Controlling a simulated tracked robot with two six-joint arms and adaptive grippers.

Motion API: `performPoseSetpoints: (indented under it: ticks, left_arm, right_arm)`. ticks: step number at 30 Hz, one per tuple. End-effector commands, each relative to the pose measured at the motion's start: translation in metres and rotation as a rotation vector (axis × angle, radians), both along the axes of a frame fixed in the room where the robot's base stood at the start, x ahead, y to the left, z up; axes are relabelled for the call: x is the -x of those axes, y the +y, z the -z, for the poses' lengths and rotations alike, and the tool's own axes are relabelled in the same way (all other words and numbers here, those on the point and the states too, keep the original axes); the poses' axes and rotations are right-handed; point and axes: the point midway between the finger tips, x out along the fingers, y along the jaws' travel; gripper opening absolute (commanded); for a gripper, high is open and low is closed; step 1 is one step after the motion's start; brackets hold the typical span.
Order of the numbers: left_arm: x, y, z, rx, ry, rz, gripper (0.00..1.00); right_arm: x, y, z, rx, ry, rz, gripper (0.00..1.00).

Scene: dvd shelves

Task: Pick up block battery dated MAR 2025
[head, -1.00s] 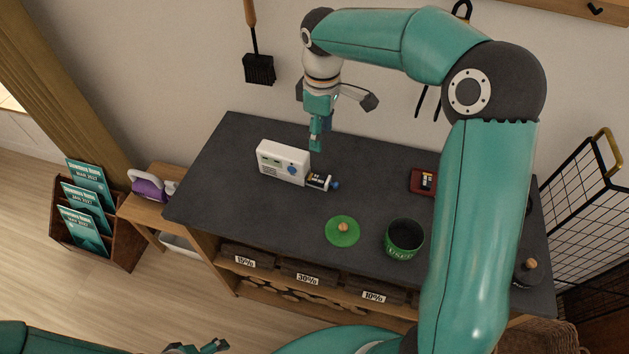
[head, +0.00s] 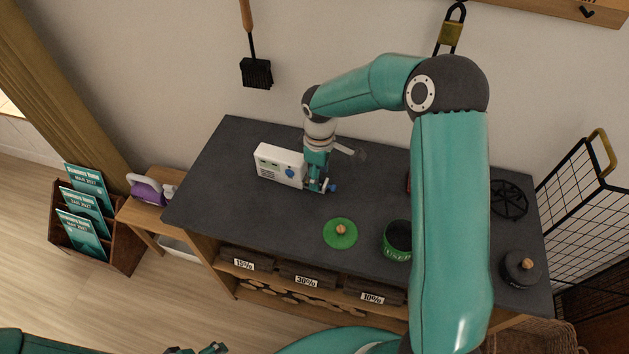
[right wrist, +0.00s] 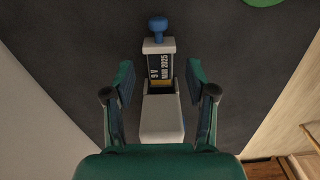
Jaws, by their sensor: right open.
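The block battery (right wrist: 161,68), dark with a yellow part and reading "9V" and "MAR 2025", lies in the pulled-out tray of a white box (head: 279,160) on the dark tabletop. The tray's end carries a blue knob (right wrist: 158,25), which also shows in the head view (head: 332,187). My right gripper (head: 318,187) is at the tray, hiding most of the battery in the head view. In the right wrist view my right gripper (right wrist: 160,88) is open, its fingers apart on either side of the tray. Only a bit of my left gripper (head: 205,349) shows at the bottom edge.
A green lid (head: 340,235) and a green can (head: 397,240) stand on the dark table (head: 240,205), with a black lidded pot (head: 520,267) at the right. A red item is mostly hidden behind my right arm. The table's front left is clear.

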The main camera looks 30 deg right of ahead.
Motion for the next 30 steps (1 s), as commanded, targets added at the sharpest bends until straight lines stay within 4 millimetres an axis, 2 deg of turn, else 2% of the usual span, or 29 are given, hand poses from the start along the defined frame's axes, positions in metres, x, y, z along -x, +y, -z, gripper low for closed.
performPoseSetpoints:
  ticks: [3,6,13,23,24,30]
  left_arm:
    - [0.0,0.0,-0.003,0.0,0.0,0.0,0.83]
    - [0.0,0.0,-0.004,0.0,0.0,0.0,0.83]
    - [0.0,0.0,-0.003,0.0,0.0,0.0,0.83]
    - [0.0,0.0,-0.003,0.0,0.0,0.0,0.83]
    - [0.0,0.0,-0.003,0.0,0.0,0.0,0.83]
    - [0.0,0.0,-0.003,0.0,0.0,0.0,0.83]
  right_arm:
    - [0.0,0.0,0.016,-0.001,0.004,0.0,0.56]
    - [0.0,0.0,0.024,0.0,0.001,0.0,0.56]
    - [0.0,0.0,0.025,0.0,0.0,0.0,0.56]
    - [0.0,0.0,0.025,0.0,0.0,0.0,0.03]
    - [0.0,0.0,0.025,0.0,0.0,0.0,0.0]
    - [-0.001,0.0,0.024,0.0,0.0,0.0,0.0]
